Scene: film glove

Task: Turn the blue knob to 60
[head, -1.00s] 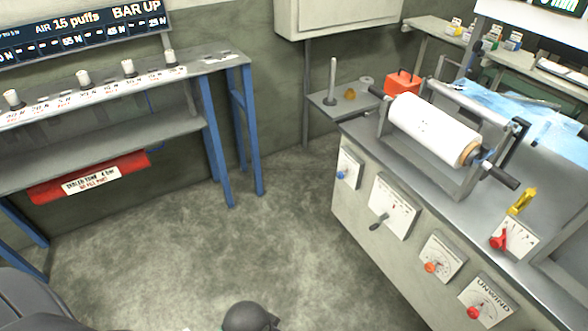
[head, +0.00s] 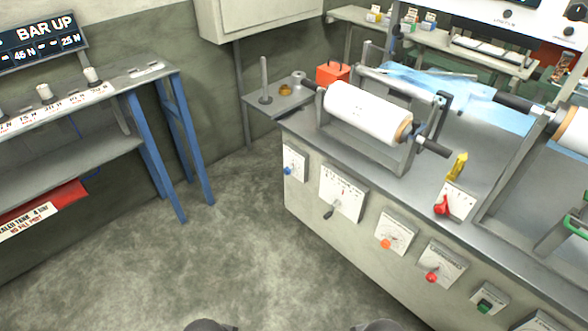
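The blue knob (head: 288,171) sits low on a small white dial plate (head: 294,162) on the front of the grey machine cabinet, at its left end. The plate's markings are too small to read, so I cannot tell the knob's setting. Neither gripper shows clearly in the head view. Only dark rounded parts of my own body show at the bottom edge, well short of the cabinet.
The cabinet (head: 262,138) front also bears a lever plate (head: 342,192), an orange knob (head: 386,244), a red knob (head: 431,277) and a green switch (head: 485,306). A white film roll (head: 368,112) lies on top. A blue-legged bench (head: 150,150) stands left. The floor (head: 230,255) between is clear.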

